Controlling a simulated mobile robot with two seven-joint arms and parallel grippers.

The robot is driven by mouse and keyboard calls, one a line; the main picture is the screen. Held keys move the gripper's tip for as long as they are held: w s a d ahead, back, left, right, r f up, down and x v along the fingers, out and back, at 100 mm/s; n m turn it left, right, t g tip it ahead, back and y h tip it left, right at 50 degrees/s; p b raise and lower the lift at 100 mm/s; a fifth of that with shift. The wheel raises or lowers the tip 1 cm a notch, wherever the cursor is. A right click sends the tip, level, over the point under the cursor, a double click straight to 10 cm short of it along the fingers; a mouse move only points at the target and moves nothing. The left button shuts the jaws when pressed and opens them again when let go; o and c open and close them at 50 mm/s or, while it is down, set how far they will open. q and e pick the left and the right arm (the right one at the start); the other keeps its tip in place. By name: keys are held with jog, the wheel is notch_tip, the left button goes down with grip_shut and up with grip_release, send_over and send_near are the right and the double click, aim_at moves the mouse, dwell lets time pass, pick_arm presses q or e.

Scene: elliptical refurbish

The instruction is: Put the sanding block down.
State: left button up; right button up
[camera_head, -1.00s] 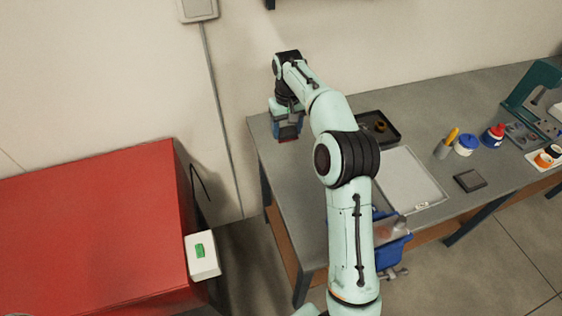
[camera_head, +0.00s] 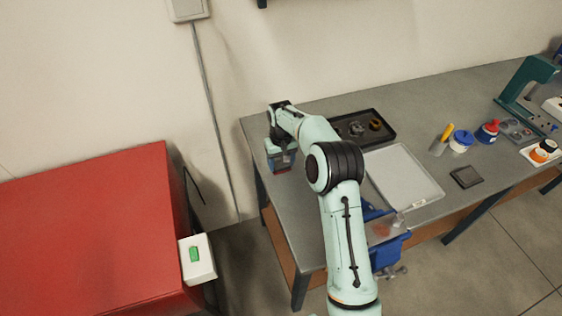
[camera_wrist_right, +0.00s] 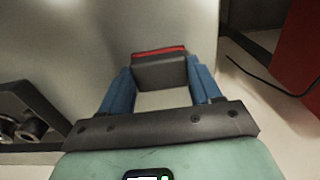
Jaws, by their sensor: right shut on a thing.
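The sanding block (camera_wrist_right: 160,72) is a dark grey block with a red layer along one edge. In the right wrist view it sits between the two blue fingers of my right gripper (camera_wrist_right: 160,85), which is shut on it. In the head view my right gripper (camera_head: 280,157) is over the left end of the grey workbench (camera_head: 304,225), near its left edge. Only a little of the block shows there, and I cannot tell whether it touches the bench top. My left gripper is in neither view.
A black tray with small parts (camera_head: 388,134) lies right of the gripper. A light grey tray (camera_head: 403,176), a dark square pad (camera_head: 466,177), a blue-lidded jar (camera_head: 460,142) and a green press (camera_head: 524,85) stand farther right. A red cabinet (camera_head: 90,230) stands left, across a gap.

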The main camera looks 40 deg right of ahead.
aim_at(281, 164)
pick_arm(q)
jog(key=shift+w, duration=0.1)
pick_arm(e)
jog(key=shift+w, duration=0.1)
jog(key=shift+f, duration=0.2)
jog(key=o, duration=0.9)
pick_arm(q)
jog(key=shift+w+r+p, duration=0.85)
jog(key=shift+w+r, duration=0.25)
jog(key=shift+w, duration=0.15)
pick_arm(e)
notch_tip(281, 164, up, 13)
jog(key=shift+f, duration=0.2)
jog(key=shift+f, duration=0.1)
